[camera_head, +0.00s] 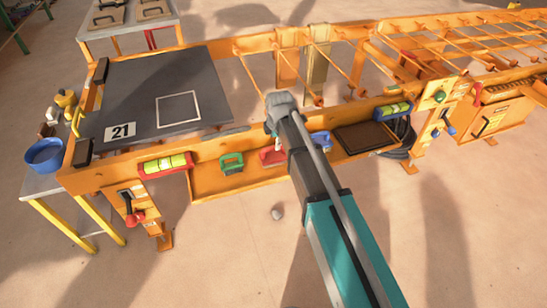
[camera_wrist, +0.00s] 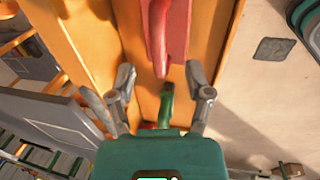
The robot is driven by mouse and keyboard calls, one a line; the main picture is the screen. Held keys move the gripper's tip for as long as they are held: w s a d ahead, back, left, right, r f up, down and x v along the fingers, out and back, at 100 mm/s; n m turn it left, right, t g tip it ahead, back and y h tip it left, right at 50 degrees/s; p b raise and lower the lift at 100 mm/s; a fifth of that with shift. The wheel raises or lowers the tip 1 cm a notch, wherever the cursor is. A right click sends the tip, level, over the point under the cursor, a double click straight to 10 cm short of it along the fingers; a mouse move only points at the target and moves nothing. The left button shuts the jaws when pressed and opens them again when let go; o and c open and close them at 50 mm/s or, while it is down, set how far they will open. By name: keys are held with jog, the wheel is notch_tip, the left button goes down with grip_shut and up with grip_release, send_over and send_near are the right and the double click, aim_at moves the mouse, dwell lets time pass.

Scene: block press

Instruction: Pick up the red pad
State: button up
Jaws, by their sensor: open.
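The red pad (camera_head: 270,158) lies on the orange ledge at the front of the press in the head view, partly hidden by my arm. In the wrist view a red body (camera_wrist: 176,30), which looks like the same pad, enters from the top edge. Its narrow end points down between the fingers. My gripper (camera_wrist: 160,71) is open, with one finger on each side of that end. I cannot tell whether a finger touches it. In the head view the fingers are mostly hidden by my wrist.
A green pad (camera_head: 231,163) lies left of the red one, and a blue pad (camera_head: 320,140) lies right. A green handle (camera_wrist: 166,101) shows below the red end in the wrist view. A level vial (camera_head: 166,164) and a dark tray (camera_head: 365,137) flank the row.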

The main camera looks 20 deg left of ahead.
aim_at(273, 154)
jog(key=shift+f, duration=0.1)
jog(key=shift+w+a+f+b, duration=0.1)
jog(key=shift+w+f+b, duration=0.1)
jog(key=shift+f+b, duration=0.65)
jog(key=shift+w+d+f+b, duration=0.1)
jog(key=shift+w+f+b, duration=0.15)
jog(key=shift+f+b, duration=0.55)
jog(key=shift+w+a+f+b, duration=0.1)
jog(key=shift+w+f+b, duration=0.1)
jog(key=shift+f+b, duration=0.65)
jog(key=shift+r, duration=0.1)
grip_shut()
